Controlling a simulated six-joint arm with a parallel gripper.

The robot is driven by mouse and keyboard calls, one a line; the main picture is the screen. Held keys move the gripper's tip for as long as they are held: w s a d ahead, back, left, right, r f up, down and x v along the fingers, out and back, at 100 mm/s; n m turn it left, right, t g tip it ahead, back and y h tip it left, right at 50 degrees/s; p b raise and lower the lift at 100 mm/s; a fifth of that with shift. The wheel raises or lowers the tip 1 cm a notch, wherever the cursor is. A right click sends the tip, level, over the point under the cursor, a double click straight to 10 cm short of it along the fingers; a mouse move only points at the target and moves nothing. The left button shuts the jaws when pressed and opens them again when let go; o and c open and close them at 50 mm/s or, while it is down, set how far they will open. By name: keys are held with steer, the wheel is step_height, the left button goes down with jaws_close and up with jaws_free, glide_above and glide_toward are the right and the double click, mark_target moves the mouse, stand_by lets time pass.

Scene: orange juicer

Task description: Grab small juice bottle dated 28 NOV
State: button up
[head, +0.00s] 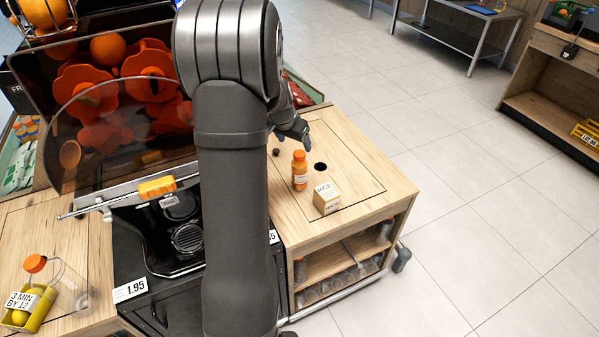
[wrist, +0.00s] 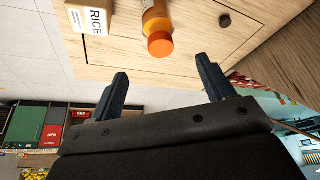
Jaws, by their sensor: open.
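A small juice bottle (head: 299,172) with orange juice, an orange cap and a pale label stands upright on the wooden counter top. I cannot read a date on its label. The bottle also shows in the wrist view (wrist: 158,28), cap towards me, lying between the lines of my fingers but beyond their tips. My gripper (wrist: 163,82) is open and empty, with its two dark fingers spread apart. In the head view my gripper (head: 296,132) is just behind the bottle, apart from it, and partly hidden by my arm.
A small box marked RICE (head: 327,198) stands close to the bottle, at its front right. The orange juicer (head: 120,100) stands at left.

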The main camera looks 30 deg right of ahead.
mark_target(299, 154)
steer(key=x, duration=1.1)
steer(key=shift+w+d+f, duration=0.1)
steer(key=shift+w+f, duration=0.1)
steer(key=shift+f, duration=0.05)
steer(key=c, duration=1.6)
steer(key=shift+r, duration=0.1)
